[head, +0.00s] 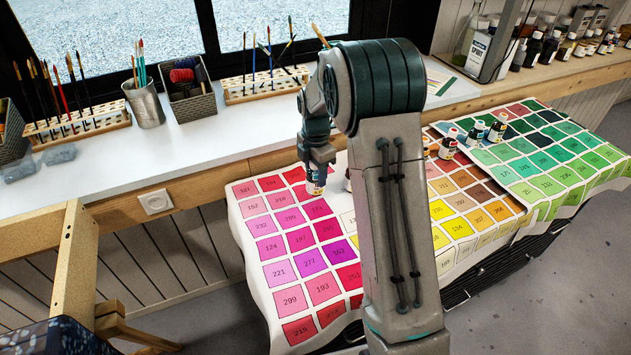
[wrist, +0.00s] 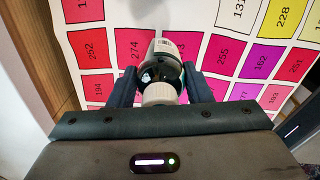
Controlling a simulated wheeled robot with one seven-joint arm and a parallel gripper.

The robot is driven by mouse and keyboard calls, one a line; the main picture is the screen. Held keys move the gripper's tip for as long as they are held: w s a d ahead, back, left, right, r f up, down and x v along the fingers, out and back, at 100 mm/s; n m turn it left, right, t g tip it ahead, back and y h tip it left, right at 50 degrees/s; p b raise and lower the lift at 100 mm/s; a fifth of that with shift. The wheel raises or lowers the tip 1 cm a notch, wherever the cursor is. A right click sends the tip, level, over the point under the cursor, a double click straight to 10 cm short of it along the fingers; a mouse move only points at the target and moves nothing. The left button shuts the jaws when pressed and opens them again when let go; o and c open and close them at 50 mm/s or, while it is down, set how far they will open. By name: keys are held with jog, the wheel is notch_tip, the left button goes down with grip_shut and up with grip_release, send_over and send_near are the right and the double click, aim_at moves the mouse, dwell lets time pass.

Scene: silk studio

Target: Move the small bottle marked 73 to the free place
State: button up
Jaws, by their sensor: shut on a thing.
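My gripper (wrist: 160,88) is shut on a small bottle (wrist: 160,68) with a white cap and a dark body; a pale label shows on its far side. I cannot read a number on it. In the head view my gripper (head: 318,172) points down over the pink and red part of the colour chart (head: 238,215), with the bottle (head: 315,187) between its fingers. I cannot tell whether the bottle touches the chart.
More small bottles (head: 447,146) stand on the chart right of my arm, others (head: 476,132) on the green sheet. The white sill (head: 220,130) behind holds brush racks (head: 78,126), a metal cup (head: 143,103) and baskets. My arm hides the chart's middle.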

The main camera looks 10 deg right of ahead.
aim_at(316, 182)
jog(key=shift+f, duration=1.8)
jog(key=shift+f, duration=0.1)
jog(key=shift+f, duration=0.15)
jog(key=o, duration=1.1)
jog(key=shift+c, duration=0.2)
